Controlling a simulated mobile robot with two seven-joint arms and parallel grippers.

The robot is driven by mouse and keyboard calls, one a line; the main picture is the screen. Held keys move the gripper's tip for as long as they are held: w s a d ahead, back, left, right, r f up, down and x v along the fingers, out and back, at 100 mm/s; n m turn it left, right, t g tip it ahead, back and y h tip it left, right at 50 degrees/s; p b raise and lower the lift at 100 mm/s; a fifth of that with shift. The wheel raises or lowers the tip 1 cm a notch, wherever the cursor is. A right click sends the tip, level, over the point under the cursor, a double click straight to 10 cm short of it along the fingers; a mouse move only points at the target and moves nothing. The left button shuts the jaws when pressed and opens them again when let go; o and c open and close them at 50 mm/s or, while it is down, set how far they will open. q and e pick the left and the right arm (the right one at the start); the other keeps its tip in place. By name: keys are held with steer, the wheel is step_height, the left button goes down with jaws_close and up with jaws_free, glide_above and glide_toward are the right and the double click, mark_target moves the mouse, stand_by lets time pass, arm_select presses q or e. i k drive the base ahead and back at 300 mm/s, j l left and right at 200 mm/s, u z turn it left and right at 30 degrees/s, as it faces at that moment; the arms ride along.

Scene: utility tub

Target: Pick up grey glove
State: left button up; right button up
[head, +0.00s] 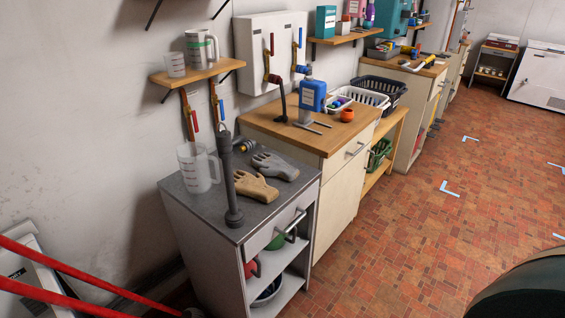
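The grey glove (276,165) lies flat on the dark grey top of a low cabinet (199,211), towards its back right. A tan glove (256,187) lies just in front of it, close to or touching it; I cannot tell which. Neither of my grippers shows in the head view.
A dark upright pipe-like object (230,185) with a round foot stands left of the gloves. A clear measuring jug (198,168) stands behind it. A wooden-topped cabinet (262,124) adjoins on the right, holding a blue container (313,96). The tiled floor (400,235) in front is largely clear.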

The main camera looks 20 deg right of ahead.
mark_target(270, 165)
steer(key=i+l+u, duration=0.1)
steer(key=l, duration=0.45)
steer(key=l+u, duration=0.1)
steer(key=l, duration=0.4)
steer(key=i+l+u, duration=0.15)
steer(key=l, duration=0.55)
steer(key=i+l+u, duration=0.15)
steer(key=l, duration=0.55)
steer(key=l+u, duration=0.15)
steer(key=l, duration=0.6)
steer(key=i+l+u, duration=0.15)
steer(key=l, duration=0.65)
steer(key=l+u, duration=0.1)
steer(key=l, duration=0.65)
steer(key=i+l+u, duration=0.15)
steer(key=l, duration=0.65)
